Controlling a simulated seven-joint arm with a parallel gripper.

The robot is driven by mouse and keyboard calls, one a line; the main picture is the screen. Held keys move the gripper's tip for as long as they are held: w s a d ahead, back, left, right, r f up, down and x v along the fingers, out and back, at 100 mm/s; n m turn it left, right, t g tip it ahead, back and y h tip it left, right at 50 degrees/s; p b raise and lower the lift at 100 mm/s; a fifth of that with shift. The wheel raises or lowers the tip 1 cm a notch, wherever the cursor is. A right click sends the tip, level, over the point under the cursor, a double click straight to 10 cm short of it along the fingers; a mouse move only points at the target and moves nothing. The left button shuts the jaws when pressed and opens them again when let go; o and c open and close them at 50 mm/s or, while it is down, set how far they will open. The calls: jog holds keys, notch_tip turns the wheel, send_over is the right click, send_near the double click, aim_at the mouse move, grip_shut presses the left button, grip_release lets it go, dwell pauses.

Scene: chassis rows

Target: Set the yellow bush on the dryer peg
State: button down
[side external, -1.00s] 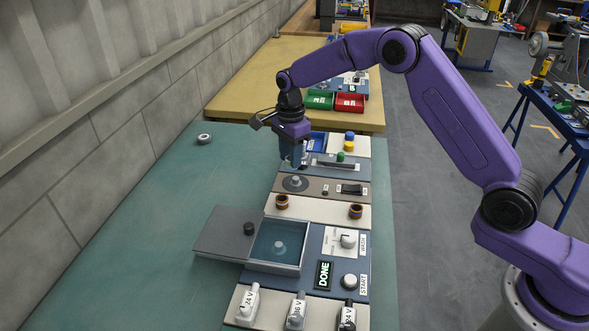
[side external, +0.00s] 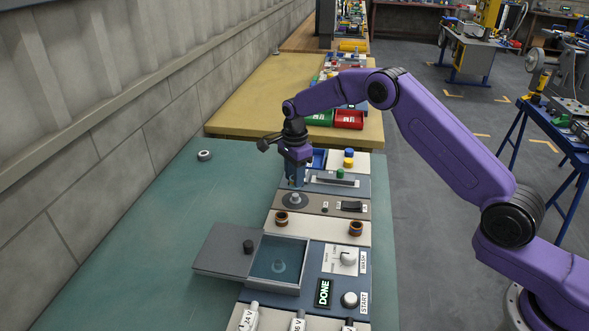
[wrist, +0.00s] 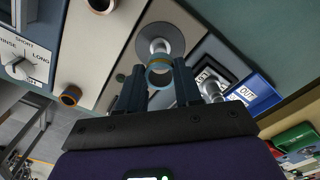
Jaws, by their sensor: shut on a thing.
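My gripper (side external: 296,186) hangs just above the dryer peg (side external: 295,197), a short light post on a round dark grey plate on the brown panel. In the wrist view the fingers (wrist: 159,82) are shut on the yellow bush (wrist: 160,76), a small ring with a yellowish rim and a bluish tint. The peg (wrist: 159,46) and its plate (wrist: 172,28) show just beyond the ring in that view. The bush overlaps the peg's near end in the picture; I cannot tell whether they touch. In the side view the fingers mostly hide the bush.
Two brown-orange rings (side external: 281,218) (side external: 356,228) stand on the cream panel nearer the camera. An open grey basin (side external: 303,262) with its lid aside lies closer. A blue OUT bin (wrist: 258,92) is beyond the peg. The green table at left is mostly clear.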

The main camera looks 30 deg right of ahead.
jog(key=shift+f, duration=2.3)
jog(key=c, duration=0.7)
grip_release()
notch_tip(320, 180, up, 17)
jog(key=shift+r, duration=0.2)
notch_tip(320, 180, up, 7)
send_over(295, 195)
jog(key=shift+a, duration=0.1)
